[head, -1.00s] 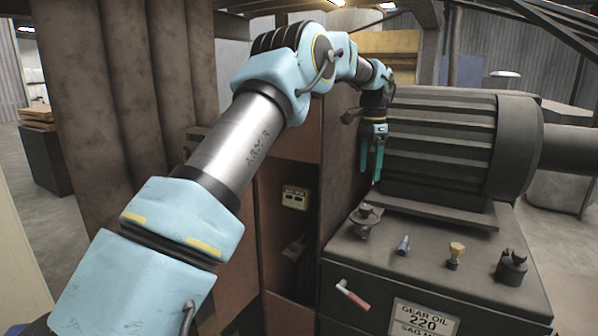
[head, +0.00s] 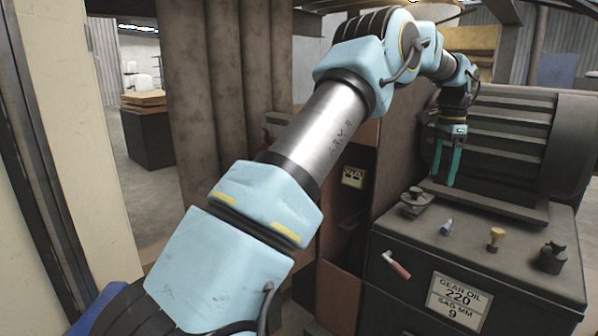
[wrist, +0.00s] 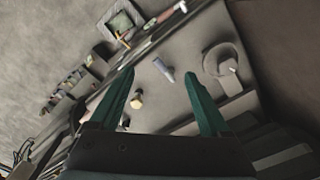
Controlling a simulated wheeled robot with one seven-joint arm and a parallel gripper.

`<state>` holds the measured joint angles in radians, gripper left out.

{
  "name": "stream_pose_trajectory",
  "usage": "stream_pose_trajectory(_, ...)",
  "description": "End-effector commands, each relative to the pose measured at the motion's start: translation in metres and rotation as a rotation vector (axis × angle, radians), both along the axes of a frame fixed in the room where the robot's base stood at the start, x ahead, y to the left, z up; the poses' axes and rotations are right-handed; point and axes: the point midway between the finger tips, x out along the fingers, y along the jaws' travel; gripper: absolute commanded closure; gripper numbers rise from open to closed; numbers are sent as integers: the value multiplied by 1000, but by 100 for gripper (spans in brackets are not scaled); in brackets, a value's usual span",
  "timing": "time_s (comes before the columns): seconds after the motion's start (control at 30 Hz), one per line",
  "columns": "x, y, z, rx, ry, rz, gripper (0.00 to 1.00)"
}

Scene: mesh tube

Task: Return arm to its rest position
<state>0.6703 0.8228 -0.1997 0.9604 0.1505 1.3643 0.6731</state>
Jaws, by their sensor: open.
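My arm stretches from the lower left to the upper right in the head view. My gripper (head: 444,165) hangs with its teal fingers pointing down, beside the ribbed motor housing and above the dark machine top. The wrist view also shows the gripper (wrist: 160,92), its two fingers apart with nothing held between them. Beyond the fingertips in the wrist view are a small grey-blue piece (wrist: 163,70) and a yellow-topped knob (wrist: 137,99), both on the machine top.
The dark machine cabinet (head: 400,300) carries a round fitting (head: 415,200), the grey-blue piece (head: 446,227), the yellow knob (head: 495,238), a black clamp-like part (head: 552,257) and a red handle (head: 397,265). The ribbed motor (head: 510,140) stands behind. Brown columns (head: 205,100) rise at left.

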Motion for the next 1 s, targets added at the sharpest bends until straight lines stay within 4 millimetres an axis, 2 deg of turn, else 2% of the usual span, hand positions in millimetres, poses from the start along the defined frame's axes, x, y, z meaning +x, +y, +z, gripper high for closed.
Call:
stream_pose_trajectory(0.37, 10, 53, -5, -3, -14, 145, 19)
stream_pose_trajectory(0.57, 12, 105, -12, -10, -26, 288, 19)
stream_pose_trajectory(0.67, 8, 144, -17, -16, -34, 393, 19)
stream_pose_trajectory(0.77, -3, 196, -24, -28, -46, 538, 19)
stream_pose_trajectory(0.8, -10, 219, -28, -32, -50, 601, 19)
stream_pose_trajectory(0.87, -23, 251, -34, -41, -57, 697, 19)
stream_pose_trajectory(1.0, -64, 323, -50, -63, -71, 926, 19)
